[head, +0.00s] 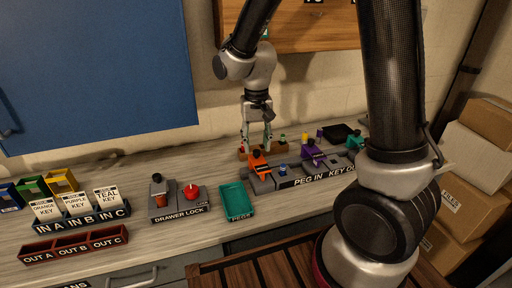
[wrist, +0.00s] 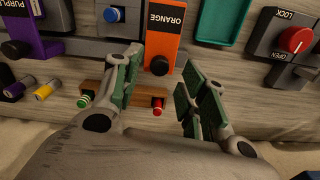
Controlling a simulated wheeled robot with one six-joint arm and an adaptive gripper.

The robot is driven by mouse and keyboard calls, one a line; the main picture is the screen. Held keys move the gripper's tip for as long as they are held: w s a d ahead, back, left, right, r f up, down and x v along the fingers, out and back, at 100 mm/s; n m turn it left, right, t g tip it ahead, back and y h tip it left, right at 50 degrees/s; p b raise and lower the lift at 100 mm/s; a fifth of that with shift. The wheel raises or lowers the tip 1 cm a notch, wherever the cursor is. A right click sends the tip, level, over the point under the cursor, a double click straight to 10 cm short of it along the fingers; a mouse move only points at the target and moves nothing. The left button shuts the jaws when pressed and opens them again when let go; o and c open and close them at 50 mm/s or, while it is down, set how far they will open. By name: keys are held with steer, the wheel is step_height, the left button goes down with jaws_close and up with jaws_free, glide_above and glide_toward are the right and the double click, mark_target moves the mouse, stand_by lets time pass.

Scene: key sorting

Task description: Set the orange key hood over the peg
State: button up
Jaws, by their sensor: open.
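The orange key hood (head: 259,167) sits at the left end of the grey station marked "PEG IN KEY OUT" (head: 292,181). In the wrist view the hood (wrist: 164,38) shows its ORANGE label and a black knob at its near end. My gripper (head: 257,147) is open above the hood's knob. In the wrist view its green-padded fingers (wrist: 161,58) stand apart on either side of the knob, with nothing clasped. A red peg (wrist: 158,107) and a green peg (wrist: 84,101) stand by a wooden bar. Any peg beneath the hood is hidden.
A purple hood (head: 313,150) and a teal hood (head: 355,142) are to the right. A blue button (head: 283,169) is beside the orange hood. A teal tray (head: 236,200) and the drawer lock (head: 178,202) lie left. A yellow peg (wrist: 43,92) stands near the wall.

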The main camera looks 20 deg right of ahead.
steer(key=shift+f, duration=1.2)
steer(key=shift+c, duration=0.4)
jaws_close()
steer(key=shift+d, duration=3.65)
steer(key=shift+o, duration=0.4)
jaws_free()
steer(key=shift+d, duration=0.2)
